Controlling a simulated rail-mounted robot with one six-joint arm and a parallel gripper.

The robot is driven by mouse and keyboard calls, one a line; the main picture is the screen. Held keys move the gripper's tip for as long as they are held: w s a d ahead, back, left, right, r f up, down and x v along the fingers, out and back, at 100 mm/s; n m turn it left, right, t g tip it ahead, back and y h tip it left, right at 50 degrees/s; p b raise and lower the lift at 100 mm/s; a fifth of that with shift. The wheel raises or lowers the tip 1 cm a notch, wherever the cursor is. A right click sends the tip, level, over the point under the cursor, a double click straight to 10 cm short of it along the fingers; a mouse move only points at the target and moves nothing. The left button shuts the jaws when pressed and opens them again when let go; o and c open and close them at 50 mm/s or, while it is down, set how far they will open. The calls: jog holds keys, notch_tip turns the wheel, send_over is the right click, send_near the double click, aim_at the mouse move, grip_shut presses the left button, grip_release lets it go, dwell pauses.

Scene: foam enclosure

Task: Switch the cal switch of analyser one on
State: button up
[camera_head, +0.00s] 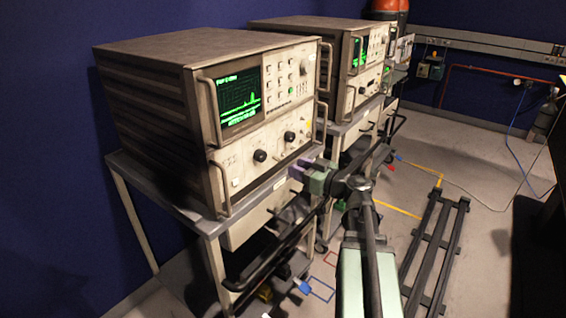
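Two beige analysers stand on trolleys. The nearer analyser (150,46) has a lit green screen (240,96), several buttons and two dark round knobs (260,155) on its lower front panel. The farther analyser (300,24) stands behind it to the right. Which one is analyser one cannot be read, and I cannot pick out a cal switch at this size. My gripper (301,171) is in front of the nearer analyser's lower right corner, apparently clear of the controls. Its finger opening cannot be made out.
Metal handles (217,190) stick out from the nearer analyser's front. The grey trolley (206,228) has a dark push bar (262,262) below the panel. Dark floor rails (432,250) lie at the right. Cables cross the floor, which has open room at the right.

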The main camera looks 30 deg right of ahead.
aim_at(283, 162)
jog(key=x, duration=0.5)
jog(key=shift+w+a, duration=0.15)
jog(key=shift+w, duration=0.2)
jog(key=shift+c, duration=0.3)
grip_shut()
